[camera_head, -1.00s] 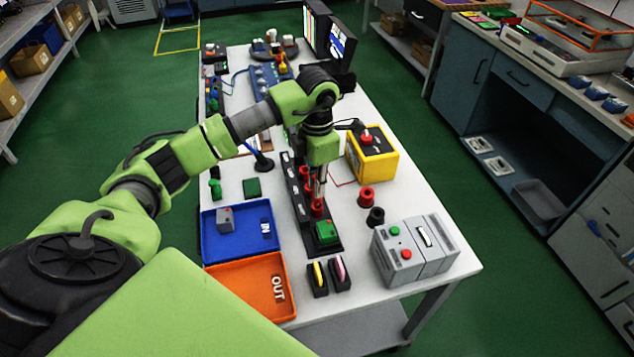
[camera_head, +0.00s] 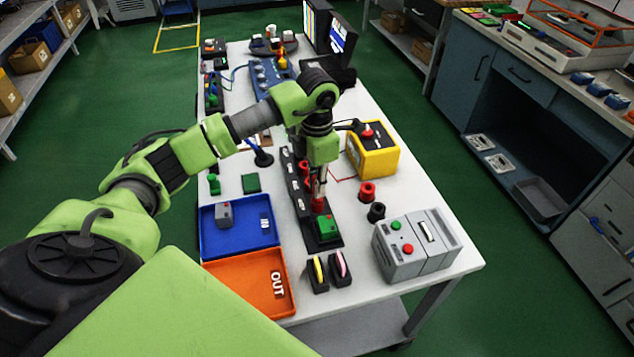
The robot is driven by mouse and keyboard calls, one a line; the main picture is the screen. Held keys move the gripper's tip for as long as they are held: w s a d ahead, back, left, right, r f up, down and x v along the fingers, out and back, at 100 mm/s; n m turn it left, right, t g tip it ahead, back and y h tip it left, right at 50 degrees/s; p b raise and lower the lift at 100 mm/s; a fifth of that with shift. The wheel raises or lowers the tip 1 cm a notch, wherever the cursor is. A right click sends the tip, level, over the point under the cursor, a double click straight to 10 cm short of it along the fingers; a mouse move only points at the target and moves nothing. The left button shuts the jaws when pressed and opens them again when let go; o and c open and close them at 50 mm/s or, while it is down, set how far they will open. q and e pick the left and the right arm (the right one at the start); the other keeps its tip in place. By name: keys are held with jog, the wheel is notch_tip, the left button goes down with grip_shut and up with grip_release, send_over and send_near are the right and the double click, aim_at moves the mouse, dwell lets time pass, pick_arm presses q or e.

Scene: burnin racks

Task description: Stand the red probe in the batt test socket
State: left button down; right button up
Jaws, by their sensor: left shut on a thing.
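My left gripper (camera_head: 318,188) points straight down over the long black rack (camera_head: 299,208) in the middle of the white table. It is shut on a slim red piece, which I take to be the red probe (camera_head: 317,204), at or just above the rack. The fingers partly hide it, and I cannot tell if its lower end is seated. Other red parts (camera_head: 305,168) show in the rack just behind the gripper. The labels on the rack are too small to read, so I cannot tell which place is the batt test socket. My right gripper is not in view.
A green block (camera_head: 327,226) sits at the rack's near end. A red ring-like piece (camera_head: 367,191) and a black one (camera_head: 376,212) stand to the right, by a yellow box (camera_head: 373,160) and a grey unit (camera_head: 402,250). Blue (camera_head: 262,244) and orange (camera_head: 225,304) trays lie left.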

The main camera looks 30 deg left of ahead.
pick_arm(q)
jog(key=shift+f, duration=0.25)
jog(key=c, duration=1.9)
grip_release()
notch_tip(320, 180, up, 12)
jog(key=shift+f, duration=0.1)
